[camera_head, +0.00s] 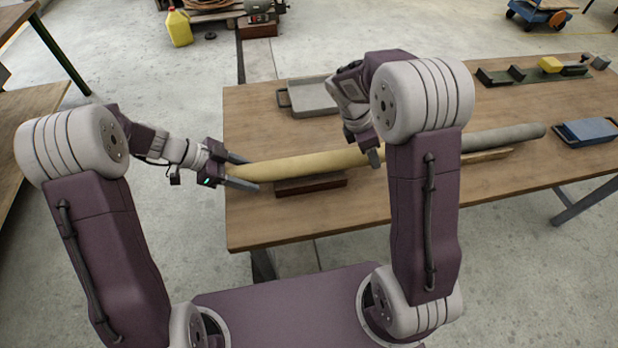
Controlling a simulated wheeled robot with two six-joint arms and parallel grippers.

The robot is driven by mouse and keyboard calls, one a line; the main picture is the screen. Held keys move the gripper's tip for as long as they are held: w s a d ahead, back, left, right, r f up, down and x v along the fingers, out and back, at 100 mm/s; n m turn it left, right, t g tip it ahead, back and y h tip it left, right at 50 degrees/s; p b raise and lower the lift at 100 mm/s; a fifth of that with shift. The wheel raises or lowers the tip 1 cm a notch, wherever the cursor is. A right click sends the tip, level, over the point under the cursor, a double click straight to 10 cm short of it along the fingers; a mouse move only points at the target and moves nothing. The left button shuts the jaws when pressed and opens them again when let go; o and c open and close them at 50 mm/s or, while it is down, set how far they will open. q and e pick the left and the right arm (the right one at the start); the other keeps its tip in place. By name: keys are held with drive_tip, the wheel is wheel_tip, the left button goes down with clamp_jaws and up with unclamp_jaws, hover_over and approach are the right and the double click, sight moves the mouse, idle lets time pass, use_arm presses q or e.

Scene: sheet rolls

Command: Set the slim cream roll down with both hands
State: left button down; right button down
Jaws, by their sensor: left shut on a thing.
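The slim cream roll (300,162) lies lengthwise over the left part of the table, just above or on a dark wooden block (311,184); I cannot tell whether it touches. My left gripper (243,172) is at the roll's left end, its two fingers on either side, shut on it. My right gripper (374,157) is near the roll's right part, largely hidden behind my own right arm. Its fingers are not clear, so its grip cannot be told. The roll's right end is hidden by that arm.
A grey roll (505,136) lies on a light wooden support (488,156) to the right. A grey tray (312,97) stands behind the cream roll, and a blue tray (588,130) is at the right. Bare tabletop (290,222) shows in front of the block.

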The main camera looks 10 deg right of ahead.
use_arm(q)
drive_tip(key=shift+f+b, duration=0.35)
drive_tip(key=shift+f, duration=0.25)
use_arm(e)
drive_tip(key=shift+f, duration=0.6)
use_arm(q)
drive_tip(key=c, duration=0.9)
unclamp_jaws()
drive_tip(key=shift+f, duration=0.2)
drive_tip(key=shift+c, duration=0.2)
use_arm(e)
drive_tip(key=c, duration=0.9)
unclamp_jaws()
drive_tip(key=shift+f, duration=0.2)
drive_tip(key=shift+c, duration=0.2)
use_arm(q)
drive_tip(key=o, duration=0.4)
drive_tip(key=shift+r, duration=0.2)
use_arm(e)
drive_tip(key=o, duration=0.4)
drive_tip(key=shift+r, duration=0.2)
use_arm(q)
drive_tip(key=v, duration=1.2)
use_arm(e)
drive_tip(key=v, duration=1.2)
